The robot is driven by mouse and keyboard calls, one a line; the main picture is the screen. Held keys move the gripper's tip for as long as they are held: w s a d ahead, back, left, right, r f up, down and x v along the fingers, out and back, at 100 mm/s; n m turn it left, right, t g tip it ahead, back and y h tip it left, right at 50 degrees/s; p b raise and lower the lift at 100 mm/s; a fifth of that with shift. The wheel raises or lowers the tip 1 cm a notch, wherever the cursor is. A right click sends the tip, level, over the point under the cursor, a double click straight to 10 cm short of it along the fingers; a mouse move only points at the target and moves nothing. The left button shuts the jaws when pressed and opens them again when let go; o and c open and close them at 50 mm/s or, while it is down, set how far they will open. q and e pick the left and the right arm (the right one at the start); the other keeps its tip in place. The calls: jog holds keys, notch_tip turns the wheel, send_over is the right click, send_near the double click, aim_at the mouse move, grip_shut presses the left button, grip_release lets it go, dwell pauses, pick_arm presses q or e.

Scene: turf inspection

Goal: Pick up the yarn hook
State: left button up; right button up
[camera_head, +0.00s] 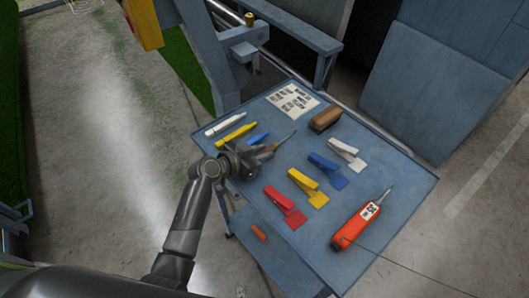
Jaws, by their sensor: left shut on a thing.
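The yarn hook (285,139) is a thin tool with a brownish handle and a narrow metal shaft that points to the upper right. My left gripper (264,152) is shut on its handle, over the left part of the blue table (372,165). The gripper hides part of the handle. I cannot tell whether the hook still touches the table top. My right gripper is not in view.
White (225,123), yellow (237,135) and blue (258,138) pens lie close to the gripper. Red (284,204), yellow (307,186), blue (327,170) and white (346,153) clips lie to the right. A brown block (325,118), printed sheet (292,100) and red-orange tool (358,222) also lie there.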

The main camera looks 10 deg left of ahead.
pick_arm(q)
grip_shut()
notch_tip(320, 180, up, 9)
jog(key=shift+f+b, duration=0.15)
jog(key=shift+b, duration=0.25)
jog(key=shift+r+b, duration=0.3)
jog(key=b, duration=0.5)
jog(key=shift+s+r, duration=0.2)
jog(key=shift+r, duration=0.05)
jog(key=shift+f, duration=0.15)
notch_tip(320, 180, down, 9)
jog(key=shift+s+f, duration=0.1)
jog(key=shift+f, duration=0.05)
jog(key=shift+d, duration=0.1)
